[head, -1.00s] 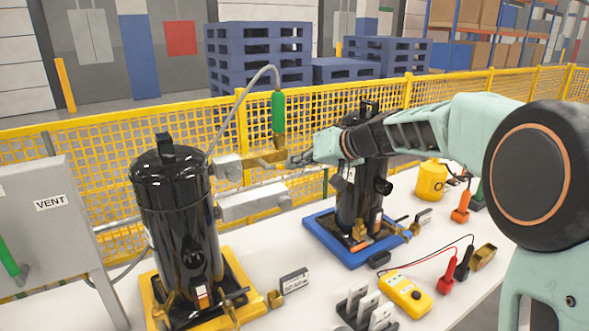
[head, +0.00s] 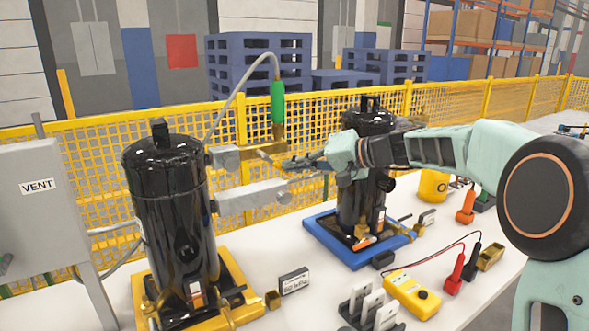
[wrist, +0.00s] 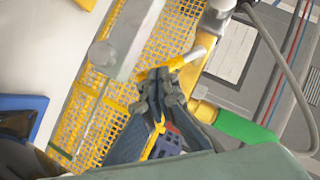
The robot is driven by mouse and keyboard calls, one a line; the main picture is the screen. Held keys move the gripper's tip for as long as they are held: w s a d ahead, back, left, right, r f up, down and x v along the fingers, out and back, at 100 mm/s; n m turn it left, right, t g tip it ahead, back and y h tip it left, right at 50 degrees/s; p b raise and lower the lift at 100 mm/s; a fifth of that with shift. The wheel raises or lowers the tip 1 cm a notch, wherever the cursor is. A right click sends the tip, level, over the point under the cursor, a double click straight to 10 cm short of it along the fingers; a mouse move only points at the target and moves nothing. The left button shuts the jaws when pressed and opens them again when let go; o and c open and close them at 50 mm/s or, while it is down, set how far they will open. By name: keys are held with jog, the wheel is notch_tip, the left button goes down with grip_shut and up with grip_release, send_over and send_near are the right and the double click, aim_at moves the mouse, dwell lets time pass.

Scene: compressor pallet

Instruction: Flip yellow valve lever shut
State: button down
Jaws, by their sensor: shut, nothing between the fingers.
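In the wrist view the lever (wrist: 180,62) runs from the brass valve body (wrist: 207,60) towards my fingertips. My gripper (head: 290,163) is shut and empty, and its tips (wrist: 160,76) are right at the lever's free end. They look close to touching; I cannot tell if they do. The green grip (wrist: 245,127) lies to the right of my fingers in the wrist view.
A grey horizontal bar (head: 250,196) runs just below the valve. The left black compressor (head: 170,210) stands on a yellow base, the other (head: 352,205) on a blue tray behind my wrist. A yellow mesh fence (head: 100,150) stands behind. A yellow meter (head: 410,293) lies on the table.

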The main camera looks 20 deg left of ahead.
jog(key=shift+s+a+f+m+g+y+b, duration=0.25)
jog(key=shift+f+m+y+b, duration=0.4)
jog(key=shift+b, duration=0.5)
jog(key=shift+s+a+f+m+g+y+b, duration=0.2)
jog(key=shift+s+f+m+y+b, duration=0.25)
jog(key=shift+m+b, duration=0.55)
jog(key=shift+s+a+f+m+g+y+b, duration=0.2)
jog(key=shift+f+m+y+b, duration=0.35)
jog(key=shift+b, duration=0.8)
jog(key=shift+s+a+m+y+b, duration=0.25)
jog(key=shift+a+m+y+b, duration=0.1)
jog(key=shift+m+y+b, duration=0.5)
jog(key=shift+w+d, duration=0.1)
